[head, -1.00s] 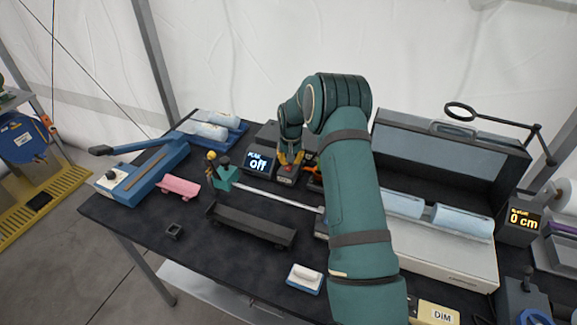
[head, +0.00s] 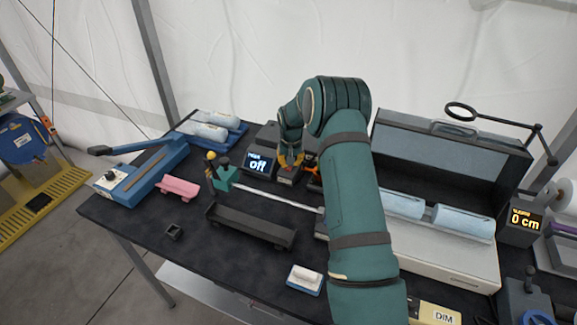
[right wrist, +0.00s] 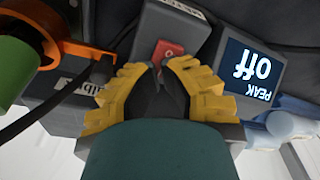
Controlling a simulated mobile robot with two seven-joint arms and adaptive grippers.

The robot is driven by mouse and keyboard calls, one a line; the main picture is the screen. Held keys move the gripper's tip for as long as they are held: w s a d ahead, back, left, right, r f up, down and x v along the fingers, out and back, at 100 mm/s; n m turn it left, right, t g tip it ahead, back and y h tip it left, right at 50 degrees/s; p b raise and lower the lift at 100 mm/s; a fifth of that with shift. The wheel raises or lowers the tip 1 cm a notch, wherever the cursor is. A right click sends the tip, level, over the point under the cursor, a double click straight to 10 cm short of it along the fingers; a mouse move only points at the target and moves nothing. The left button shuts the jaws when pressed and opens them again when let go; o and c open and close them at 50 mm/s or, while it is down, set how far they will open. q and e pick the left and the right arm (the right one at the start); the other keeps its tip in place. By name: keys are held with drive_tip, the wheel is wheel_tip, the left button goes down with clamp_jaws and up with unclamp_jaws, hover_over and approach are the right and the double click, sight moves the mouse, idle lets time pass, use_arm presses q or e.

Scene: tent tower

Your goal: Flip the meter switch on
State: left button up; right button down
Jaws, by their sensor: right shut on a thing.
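The meter display (head: 258,163) is a small dark box with a lit screen reading "PEAK off"; it also shows upside down in the right wrist view (right wrist: 252,72). Beside it is a grey switch box (right wrist: 150,28) with a red switch (right wrist: 168,50), partly hidden by my fingers. My right gripper (head: 290,160) is over this box, pointing down. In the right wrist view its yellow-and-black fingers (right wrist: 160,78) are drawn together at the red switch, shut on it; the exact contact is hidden. My left gripper is not in view.
An orange-rimmed device (right wrist: 75,55) stands close beside the switch box. A black tray (head: 250,228), pink block (head: 178,188) and green holder (head: 224,178) lie in front. A large open case (head: 450,150) stands right. The table's front left is mostly clear.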

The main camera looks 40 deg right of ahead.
drive_tip(key=shift+r+p, duration=1.7)
drive_tip(key=shift+r, duration=1.7)
